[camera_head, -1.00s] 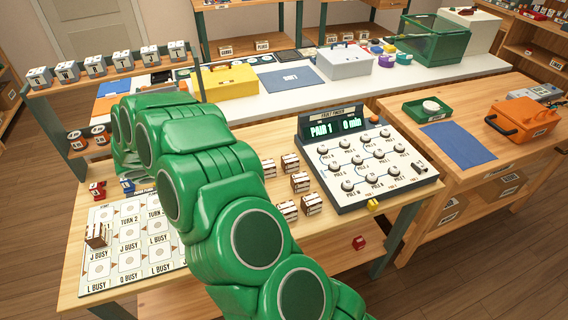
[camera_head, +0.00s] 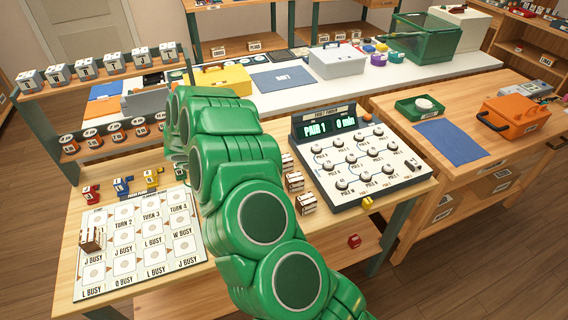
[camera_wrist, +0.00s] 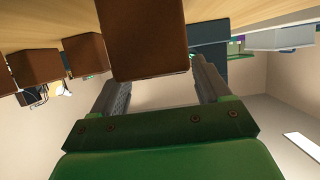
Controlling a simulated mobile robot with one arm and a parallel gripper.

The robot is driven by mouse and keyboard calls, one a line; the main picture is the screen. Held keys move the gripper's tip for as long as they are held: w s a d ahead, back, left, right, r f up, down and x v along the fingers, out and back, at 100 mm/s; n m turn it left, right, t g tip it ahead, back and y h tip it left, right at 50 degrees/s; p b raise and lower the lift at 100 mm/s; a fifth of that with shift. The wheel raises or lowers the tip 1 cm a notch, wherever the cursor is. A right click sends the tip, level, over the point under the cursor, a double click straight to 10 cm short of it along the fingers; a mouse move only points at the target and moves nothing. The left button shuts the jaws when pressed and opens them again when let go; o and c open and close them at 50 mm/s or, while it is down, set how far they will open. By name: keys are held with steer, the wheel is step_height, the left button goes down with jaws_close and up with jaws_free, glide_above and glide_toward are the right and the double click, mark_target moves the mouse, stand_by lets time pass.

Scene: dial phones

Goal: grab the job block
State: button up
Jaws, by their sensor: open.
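Several brown-and-white job blocks stand on the wooden table. In the head view one block (camera_head: 287,162), a second (camera_head: 294,182) and a third (camera_head: 306,203) show just right of my green arm, and another block (camera_head: 91,238) stands on the board at the left. My gripper (camera_wrist: 156,76) is hidden behind my arm in the head view. In the wrist view its two grey fingers are apart, with a brown block (camera_wrist: 140,42) in line with the space between them. Contact cannot be told. Which block this is cannot be told.
The printed board (camera_head: 138,245) lies at the table's left. The fault finder console (camera_head: 370,195) stands right of the blocks. Other brown blocks (camera_wrist: 37,66) stand close to the left finger in the wrist view. Red, blue and yellow pieces (camera_head: 122,187) lie behind the board.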

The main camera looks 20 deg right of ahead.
steer(key=shift+x, duration=1.1)
steer(key=c, duration=1.2)
steer(key=shift+o, duration=0.2)
steer(key=shift+r, duration=0.15)
steer(key=shift+r, duration=0.5)
step_height(320, 180, up, 2)
steer(key=shift+r, duration=0.1)
steer(key=s+a+r, duration=0.2)
steer(key=s+r, duration=0.7)
steer(key=s, duration=0.4)
steer(key=shift+s+r, duration=0.3)
steer(key=shift+s, duration=0.1)
